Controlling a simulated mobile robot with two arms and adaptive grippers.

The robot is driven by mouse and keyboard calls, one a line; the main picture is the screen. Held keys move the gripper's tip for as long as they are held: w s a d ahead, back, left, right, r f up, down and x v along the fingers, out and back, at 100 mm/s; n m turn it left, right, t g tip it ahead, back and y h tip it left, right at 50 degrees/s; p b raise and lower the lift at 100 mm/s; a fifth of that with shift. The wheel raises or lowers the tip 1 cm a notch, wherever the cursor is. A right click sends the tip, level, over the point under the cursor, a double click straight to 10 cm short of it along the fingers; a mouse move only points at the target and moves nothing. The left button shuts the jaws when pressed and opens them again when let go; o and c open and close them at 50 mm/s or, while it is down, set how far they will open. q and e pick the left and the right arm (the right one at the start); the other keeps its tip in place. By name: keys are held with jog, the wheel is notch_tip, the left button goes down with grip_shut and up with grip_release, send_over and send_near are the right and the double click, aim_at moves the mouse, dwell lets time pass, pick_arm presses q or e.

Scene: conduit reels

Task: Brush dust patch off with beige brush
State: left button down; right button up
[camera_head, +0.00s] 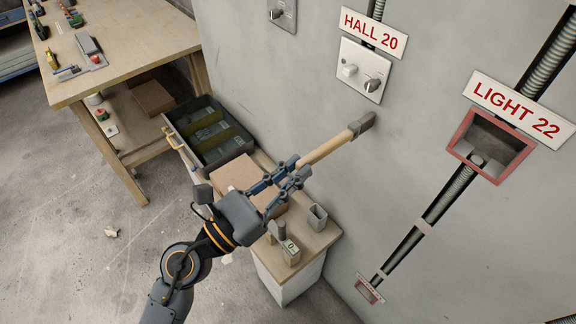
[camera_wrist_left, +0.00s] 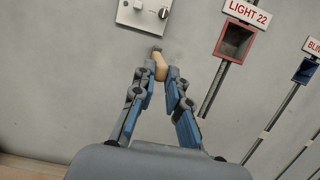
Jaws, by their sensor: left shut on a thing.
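My left gripper (camera_head: 297,170) is shut on the beige brush (camera_head: 328,146) and holds it by the end of its handle. The brush slants up and right, with its grey head (camera_head: 362,124) close to the grey wall, below the HALL 20 switch plate (camera_head: 362,70). I cannot tell whether the head touches the wall. In the left wrist view, the brush (camera_wrist_left: 160,68) shows between the fingertips (camera_wrist_left: 163,84), just under the switch plate (camera_wrist_left: 144,16). No dust patch stands out clearly on the wall. My right gripper is out of view.
A red-framed wall box (camera_head: 492,143) under the LIGHT 22 sign and a conduit (camera_head: 445,197) lie to the right. Below my gripper stands a small cabinet (camera_head: 318,240) with a cardboard box and small blocks. A dark crate (camera_head: 170,128) and a wooden workbench (camera_head: 130,70) are to the left.

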pick_arm(q)
jog(key=s+d+p, duration=0.1)
jog(key=s+d, duration=0.4)
jog(key=s, duration=0.1)
jog(key=shift+s, duration=0.25)
dwell(5.6)
jog(key=s+a+b, duration=0.2)
jog(key=s+a, duration=0.3)
jog(key=a, duration=0.2)
jog(key=shift+a+b, duration=0.15)
jog(key=shift+b, duration=0.2)
jog(key=shift+s, duration=0.1)
dwell(0.4)
